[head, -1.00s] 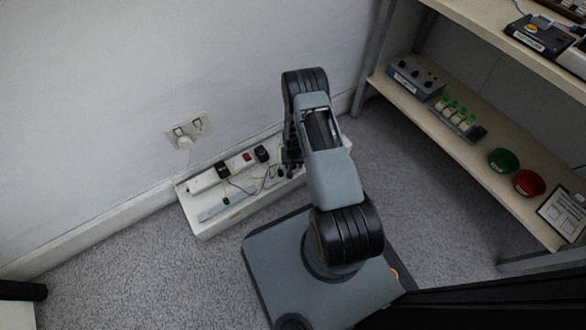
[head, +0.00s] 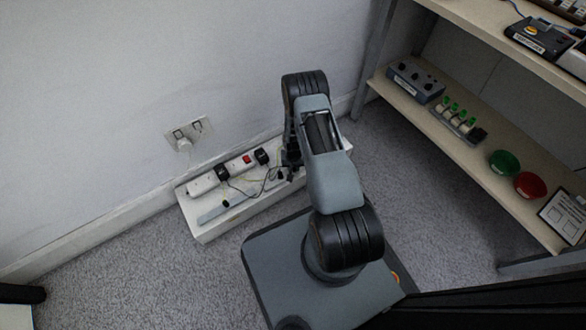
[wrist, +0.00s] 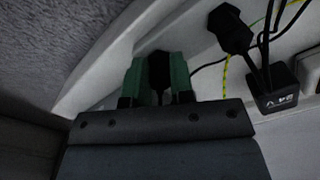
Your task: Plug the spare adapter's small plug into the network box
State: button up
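My gripper (wrist: 160,78) has green fingertips in the wrist view, shut on a small black plug-like piece (wrist: 158,68) between them. In the head view my gripper (head: 290,165) is over the right part of a white platform by the wall, partly hidden by my arm. Beside it in the wrist view are a black plug body (wrist: 230,30) with a cable and a black labelled adapter (wrist: 272,100). A slim grey bar-like unit (head: 212,215) with a dark end piece lies at the platform's front left; I cannot tell whether it is the network box.
A white power strip (head: 203,184) with a red switch (head: 247,159) and two black adapters (head: 222,173) lies along the platform (head: 205,235). Loose cables cross the platform. A wall socket (head: 190,132) holds a white plug. A shelf (head: 470,140) stands at right.

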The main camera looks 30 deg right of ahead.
grip_shut()
jog(key=shift+r+p, duration=0.35)
jog(key=shift+r, duration=0.5)
dwell(1.0)
jog(key=shift+r+p, duration=1.15)
jog(key=shift+r, duration=0.55)
jog(key=shift+r, duration=0.1)
